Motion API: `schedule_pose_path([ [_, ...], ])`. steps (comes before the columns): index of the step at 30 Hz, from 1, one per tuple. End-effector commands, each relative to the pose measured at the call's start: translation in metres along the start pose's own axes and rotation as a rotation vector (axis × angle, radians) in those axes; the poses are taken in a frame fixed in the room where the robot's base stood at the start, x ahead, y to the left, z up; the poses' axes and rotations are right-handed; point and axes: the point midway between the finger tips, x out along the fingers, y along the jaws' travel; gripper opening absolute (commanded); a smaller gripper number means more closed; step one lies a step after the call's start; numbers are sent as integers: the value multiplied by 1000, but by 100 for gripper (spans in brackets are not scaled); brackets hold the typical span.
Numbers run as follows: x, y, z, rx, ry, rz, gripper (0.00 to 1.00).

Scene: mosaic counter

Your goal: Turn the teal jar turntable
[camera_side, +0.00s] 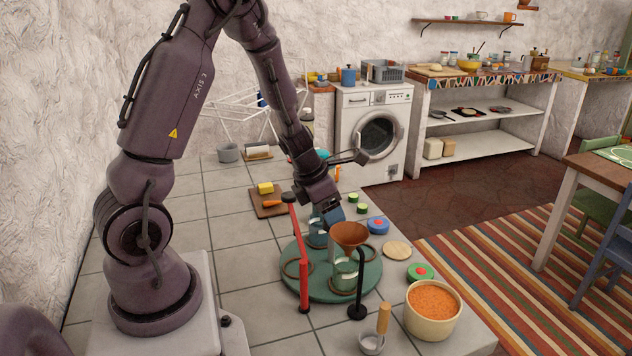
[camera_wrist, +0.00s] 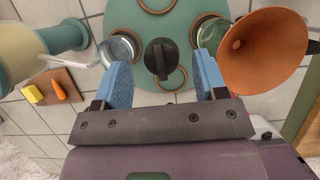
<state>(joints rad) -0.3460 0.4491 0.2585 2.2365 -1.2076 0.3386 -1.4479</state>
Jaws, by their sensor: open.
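The teal turntable (camera_side: 325,291) lies on the tiled counter and also fills the top of the wrist view (camera_wrist: 200,14). Brown rings are on its top. A black knob (camera_wrist: 161,57) stands up from it between my fingers, with a gap on each side. A glass jar (camera_wrist: 123,46) stands to the left of the knob. An orange funnel (camera_side: 349,234) sits over another glass jar (camera_side: 346,273) on the turntable's right. My gripper (camera_wrist: 160,63) is open with blue fingers and is empty. In the side view it (camera_side: 326,222) is low over the turntable's back part, hiding the knob.
A red post (camera_side: 303,270) and a black post (camera_side: 358,287) stand close by the turntable's front. A board (camera_side: 268,208) with yellow and orange food lies behind.

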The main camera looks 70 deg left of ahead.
Motion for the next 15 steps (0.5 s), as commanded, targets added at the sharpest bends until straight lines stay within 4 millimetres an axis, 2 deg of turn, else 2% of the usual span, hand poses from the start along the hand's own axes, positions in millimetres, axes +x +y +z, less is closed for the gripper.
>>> schedule_pose_path([
  [9,-64,-1,1,4,-6,0,66],
  [15,-93,0,1,1,-5,0,66],
])
